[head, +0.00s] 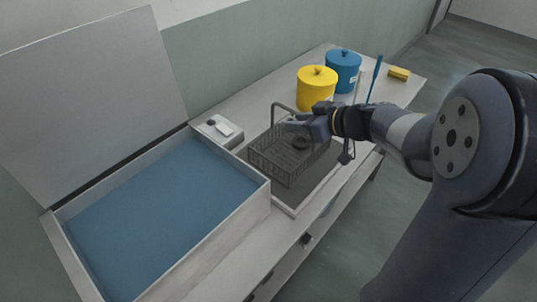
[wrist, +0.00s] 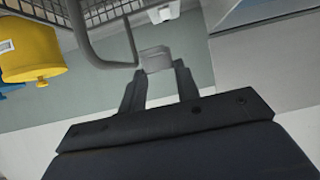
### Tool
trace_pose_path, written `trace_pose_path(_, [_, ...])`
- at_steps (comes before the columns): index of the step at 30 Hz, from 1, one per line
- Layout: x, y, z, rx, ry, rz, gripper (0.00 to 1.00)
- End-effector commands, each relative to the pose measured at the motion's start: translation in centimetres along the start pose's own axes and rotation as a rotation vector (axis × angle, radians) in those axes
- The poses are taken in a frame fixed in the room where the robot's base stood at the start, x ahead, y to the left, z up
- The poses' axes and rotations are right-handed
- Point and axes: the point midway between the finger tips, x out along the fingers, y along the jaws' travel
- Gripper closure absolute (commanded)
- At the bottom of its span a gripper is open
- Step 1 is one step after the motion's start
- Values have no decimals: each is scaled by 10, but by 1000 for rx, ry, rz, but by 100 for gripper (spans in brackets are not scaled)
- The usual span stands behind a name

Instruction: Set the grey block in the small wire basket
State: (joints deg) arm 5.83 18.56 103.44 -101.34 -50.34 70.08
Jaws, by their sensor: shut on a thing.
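The grey block (wrist: 155,59) is a small pale piece between my fingertips in the wrist view. My gripper (wrist: 156,72) is shut on it. In the head view my gripper (head: 292,124) is above the small wire basket (head: 275,165), near its raised handle (head: 271,118). I cannot make out the block there. The handle also shows in the wrist view (wrist: 91,52), close beside the block; I cannot tell whether they touch. The basket's mesh shows at the top of the wrist view (wrist: 110,12). A dark round thing shows at the basket, partly hidden by my gripper.
Behind are a yellow canister (head: 317,88), a blue canister (head: 343,71) and a yellow sponge (head: 399,73).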

Motion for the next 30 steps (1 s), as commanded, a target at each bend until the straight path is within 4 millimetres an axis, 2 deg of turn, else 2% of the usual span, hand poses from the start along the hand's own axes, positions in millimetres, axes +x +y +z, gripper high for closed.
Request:
trace_pose_path(8, [23,0,45,5,-3,-1,93])
trace_pose_path(14, [32,0,61,2,-1,0,93])
trace_pose_path(19, [44,0,83,4,-2,-1,93])
trace_pose_path(22, [46,0,89,1,-1,0,93])
trace_pose_path(30, [46,0,88,1,0,1,93])
